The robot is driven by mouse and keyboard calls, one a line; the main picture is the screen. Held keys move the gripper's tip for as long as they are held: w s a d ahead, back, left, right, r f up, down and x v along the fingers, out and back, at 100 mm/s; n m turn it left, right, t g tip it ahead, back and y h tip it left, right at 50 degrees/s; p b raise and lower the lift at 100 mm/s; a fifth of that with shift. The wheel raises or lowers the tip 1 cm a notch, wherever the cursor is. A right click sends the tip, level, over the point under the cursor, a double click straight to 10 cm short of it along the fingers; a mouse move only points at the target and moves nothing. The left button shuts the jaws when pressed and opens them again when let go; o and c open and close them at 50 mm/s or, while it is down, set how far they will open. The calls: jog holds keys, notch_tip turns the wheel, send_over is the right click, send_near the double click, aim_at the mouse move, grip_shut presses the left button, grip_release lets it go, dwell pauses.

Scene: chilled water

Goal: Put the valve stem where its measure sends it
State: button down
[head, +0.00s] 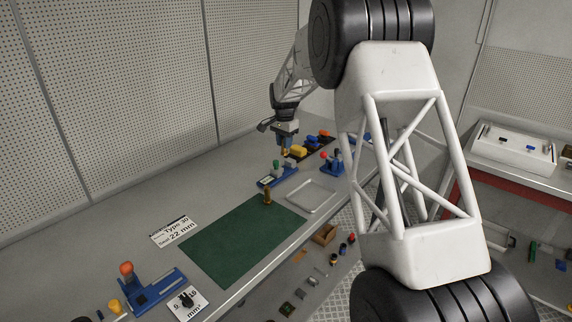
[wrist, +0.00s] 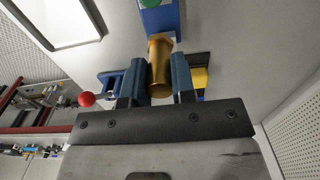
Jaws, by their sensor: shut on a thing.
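My gripper (head: 286,144) is shut on a brass, rounded piece (wrist: 159,68), which looks like the valve stem. In the wrist view it sits between the two blue fingers, with its wider flared end away from the palm. In the head view my gripper is above the far part of the bench, over the blue fixtures, and the held piece is small there. A second brass piece (head: 267,198) stands upright on the green mat (head: 235,245). A white card (head: 173,232) left of the mat reads "Type 30" and "22 mm".
An empty metal tray (head: 330,193) lies right of the mat. A blue fixture with an orange knob (head: 150,290) is front left.

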jog(key=shift+r, duration=0.9)
jog(key=shift+s, duration=0.2)
jog(key=shift+s+a, duration=0.1)
jog(key=shift+s, duration=0.1)
jog(key=s+f+n, duration=0.2)
jog(key=s, duration=1.9)
jog(key=s+f+n, duration=0.2)
jog(key=s+f, duration=0.1)
jog(key=s, duration=1.9)
jog(key=shift+n, duration=0.3)
jog(key=w+a, duration=0.1)
jog(key=w, duration=0.4)
jog(key=w+a+f, duration=0.1)
jog(key=w, duration=0.4)
jog(key=w+a, duration=0.1)
jog(key=w, duration=0.4)
jog(key=shift+w+a+f, duration=0.2)
jog(key=shift+w+f, duration=0.05)
